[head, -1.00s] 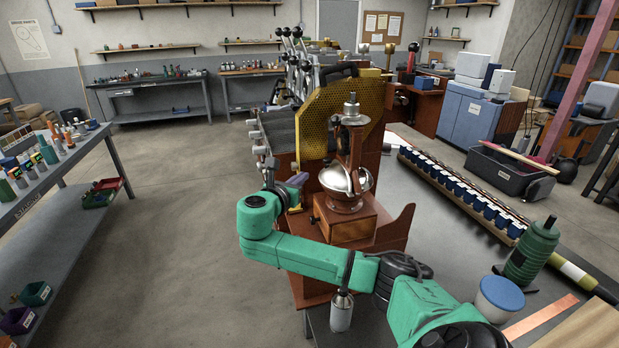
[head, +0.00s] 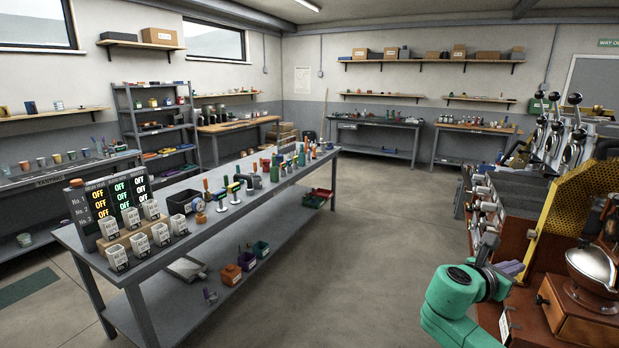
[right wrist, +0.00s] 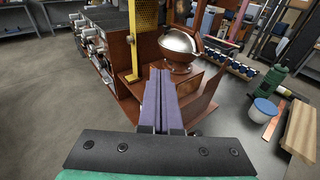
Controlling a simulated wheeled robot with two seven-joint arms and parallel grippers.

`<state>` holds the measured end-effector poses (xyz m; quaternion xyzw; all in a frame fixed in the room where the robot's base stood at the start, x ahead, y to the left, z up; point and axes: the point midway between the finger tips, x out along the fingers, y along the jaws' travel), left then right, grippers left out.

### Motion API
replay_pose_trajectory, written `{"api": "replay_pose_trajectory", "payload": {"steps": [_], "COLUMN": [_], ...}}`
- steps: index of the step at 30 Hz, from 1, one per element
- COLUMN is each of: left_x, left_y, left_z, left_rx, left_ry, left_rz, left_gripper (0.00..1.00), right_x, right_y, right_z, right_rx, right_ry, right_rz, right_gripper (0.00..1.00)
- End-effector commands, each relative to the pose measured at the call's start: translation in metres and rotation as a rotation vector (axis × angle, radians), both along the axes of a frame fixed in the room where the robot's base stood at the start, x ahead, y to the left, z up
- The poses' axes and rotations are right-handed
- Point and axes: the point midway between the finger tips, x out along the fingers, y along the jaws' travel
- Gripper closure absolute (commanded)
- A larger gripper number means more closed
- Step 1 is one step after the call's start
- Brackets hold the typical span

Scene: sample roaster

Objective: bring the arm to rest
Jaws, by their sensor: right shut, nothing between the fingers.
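My right arm comes in green at the lower right of the head view. Its gripper (head: 510,268) has purple fingers and sits at the left side of the wooden roaster machine (head: 560,325). In the right wrist view the two purple fingers of this gripper (right wrist: 160,90) lie together, shut with nothing between them. They point toward the machine's wooden body and its silver dome (right wrist: 181,44). I cannot tell how far the fingertips are from the wood. My left gripper is in neither view.
A long grey bench (head: 228,228) on the left carries a status board (head: 110,200), white labelled cups and several tools. Open concrete floor (head: 365,260) lies between bench and machine. The wrist view shows a green bottle (right wrist: 274,82) and a blue-lidded tub (right wrist: 262,110) at right.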

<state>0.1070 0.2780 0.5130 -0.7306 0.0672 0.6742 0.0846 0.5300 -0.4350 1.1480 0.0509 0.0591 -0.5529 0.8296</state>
Motion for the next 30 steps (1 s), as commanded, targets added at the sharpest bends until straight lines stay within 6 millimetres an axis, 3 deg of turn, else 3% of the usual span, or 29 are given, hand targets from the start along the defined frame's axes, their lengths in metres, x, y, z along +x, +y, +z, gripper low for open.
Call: {"api": "replay_pose_trajectory", "payload": {"steps": [8,14,21,24,30], "left_x": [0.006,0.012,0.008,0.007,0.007], "left_y": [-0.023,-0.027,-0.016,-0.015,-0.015], "left_z": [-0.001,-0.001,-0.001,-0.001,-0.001], "left_rx": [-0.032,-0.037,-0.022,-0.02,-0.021], "left_ry": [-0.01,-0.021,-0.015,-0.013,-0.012], "left_rz": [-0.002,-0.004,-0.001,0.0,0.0], "left_gripper": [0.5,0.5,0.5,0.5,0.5], "right_x": [-0.006,-0.027,-0.087,-0.117,-0.172], "right_y": [0.045,0.091,0.154,0.175,0.199], "right_z": [-0.067,-0.129,-0.205,-0.226,-0.249], "right_rx": [0.275,0.595,1.11,1.3,1.543], "right_ry": [-0.11,-0.229,-0.43,-0.527,-0.711], "right_rz": [0.057,0.031,-0.213,-0.395,-0.783], "right_gripper": [1.0,1.0,1.0,1.0,1.0]}}
